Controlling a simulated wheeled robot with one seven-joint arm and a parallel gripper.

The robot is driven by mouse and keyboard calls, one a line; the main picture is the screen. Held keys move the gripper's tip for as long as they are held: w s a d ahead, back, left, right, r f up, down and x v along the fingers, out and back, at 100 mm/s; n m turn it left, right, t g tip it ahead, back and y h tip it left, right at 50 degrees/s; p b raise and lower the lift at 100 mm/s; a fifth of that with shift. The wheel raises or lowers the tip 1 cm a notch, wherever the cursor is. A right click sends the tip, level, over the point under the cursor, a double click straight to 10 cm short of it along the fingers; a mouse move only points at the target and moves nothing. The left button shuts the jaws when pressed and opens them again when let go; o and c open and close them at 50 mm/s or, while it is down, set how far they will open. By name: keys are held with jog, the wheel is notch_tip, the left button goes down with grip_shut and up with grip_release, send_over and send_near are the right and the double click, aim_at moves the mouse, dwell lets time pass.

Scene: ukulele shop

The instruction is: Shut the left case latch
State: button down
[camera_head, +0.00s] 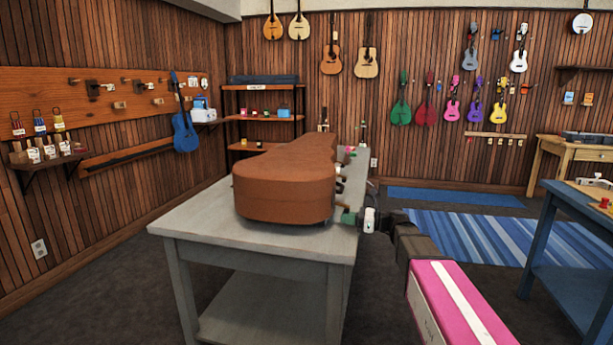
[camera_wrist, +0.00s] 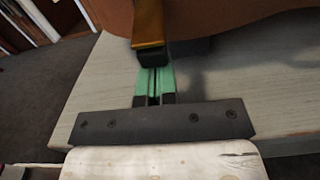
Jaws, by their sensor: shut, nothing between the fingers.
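The brown instrument case (camera_head: 283,188) lies closed-looking on the grey table (camera_head: 190,219), its wide rounded end toward me. Small latch parts (camera_head: 339,187) show along its right side, too small in the head view to tell open from shut. In the wrist view, a brass-coloured latch piece with a dark end (camera_wrist: 149,26) sticks out from the case (camera_wrist: 225,18). My gripper (camera_wrist: 154,82) has its green fingers together and empty, with their tips right at the dark end. I cannot tell whether they touch. In the head view my gripper (camera_head: 348,217) is beside the case's right side.
The bare grey tabletop (camera_wrist: 240,85) extends around the fingers in the wrist view. Small items (camera_head: 350,150) stand at the table's far end. A blue table (camera_head: 565,230) stands at the right. A striped blue rug (camera_head: 490,240) covers open floor between.

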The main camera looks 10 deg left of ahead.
aim_at(347, 206)
jog(key=shift+r, duration=0.15)
jog(key=shift+d+r, duration=0.2)
jog(key=shift+r, duration=0.5)
jog(key=shift+d+r, duration=0.2)
jog(key=shift+r, duration=0.5)
jog(key=shift+d+r, duration=0.2)
jog(key=shift+r, duration=0.5)
jog(key=shift+d+r, duration=0.1)
jog(key=shift+r, duration=0.05)
jog(key=d+r, duration=0.2)
jog(key=d, duration=0.7)
jog(key=shift+s+d, duration=0.2)
jog(key=shift+d, duration=0.2)
dwell(0.8)
